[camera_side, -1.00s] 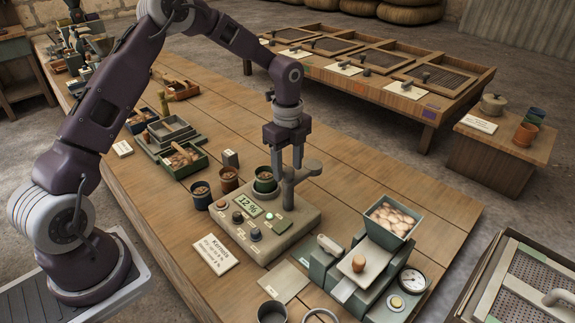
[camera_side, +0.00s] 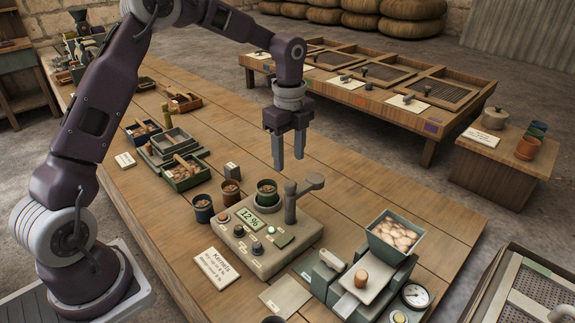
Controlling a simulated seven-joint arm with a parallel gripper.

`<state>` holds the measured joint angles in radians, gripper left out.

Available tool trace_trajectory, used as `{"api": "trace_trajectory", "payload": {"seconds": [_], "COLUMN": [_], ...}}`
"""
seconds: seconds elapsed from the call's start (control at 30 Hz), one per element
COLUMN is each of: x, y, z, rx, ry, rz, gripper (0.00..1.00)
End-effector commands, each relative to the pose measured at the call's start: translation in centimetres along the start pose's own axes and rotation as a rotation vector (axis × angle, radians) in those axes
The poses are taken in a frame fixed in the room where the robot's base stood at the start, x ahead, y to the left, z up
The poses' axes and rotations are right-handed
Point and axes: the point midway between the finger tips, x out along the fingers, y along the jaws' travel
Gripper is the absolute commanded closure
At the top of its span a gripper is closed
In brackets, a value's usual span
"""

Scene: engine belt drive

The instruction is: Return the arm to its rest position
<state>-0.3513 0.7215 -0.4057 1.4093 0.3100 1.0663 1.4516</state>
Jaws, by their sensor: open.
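My gripper (camera_side: 288,152) hangs above the wooden table with its fingers pointing down, open and empty. It is behind and above a grey device (camera_side: 266,232) with a display reading 12 %, and clear of that device's upright post and lever (camera_side: 292,203). My arm reaches in from the left, bent high and then down to the gripper.
A green cup (camera_side: 267,192) sits in the device, with cups of kernels to its left. A press-like unit with a hopper of kernels (camera_side: 395,233) stands at the front right. Trays (camera_side: 185,172) lie at left. The table right of the gripper is bare.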

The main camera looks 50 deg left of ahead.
Motion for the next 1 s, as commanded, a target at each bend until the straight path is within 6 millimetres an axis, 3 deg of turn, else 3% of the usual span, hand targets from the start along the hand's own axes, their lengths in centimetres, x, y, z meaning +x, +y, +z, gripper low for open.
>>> {"api": "trace_trajectory", "payload": {"seconds": [0.07, 0.17, 0.3, 0.4, 0.5, 0.6, 0.73, 1.0], "x": [-2.8, -8.0, -13.5, -15.2, -15.2, -14.4, -13.7, -13.6], "y": [1.4, 5.8, 14.2, 20.4, 25.4, 28.6, 30.4, 30.5], "z": [-0.7, -2.0, -3.4, -4.2, -4.8, -5.2, -5.5, -5.5], "rx": [-0.073, -0.295, -0.698, -0.993, -1.245, -1.418, -1.522, -1.535], "ry": [-0.029, -0.069, -0.038, 0.06, 0.193, 0.307, 0.383, 0.389], "rz": [-0.033, -0.114, -0.256, -0.341, -0.383, -0.385, -0.374, -0.372], "gripper": [0.51, 0.51, 0.51, 0.51, 0.51, 0.51, 0.51, 0.51]}}
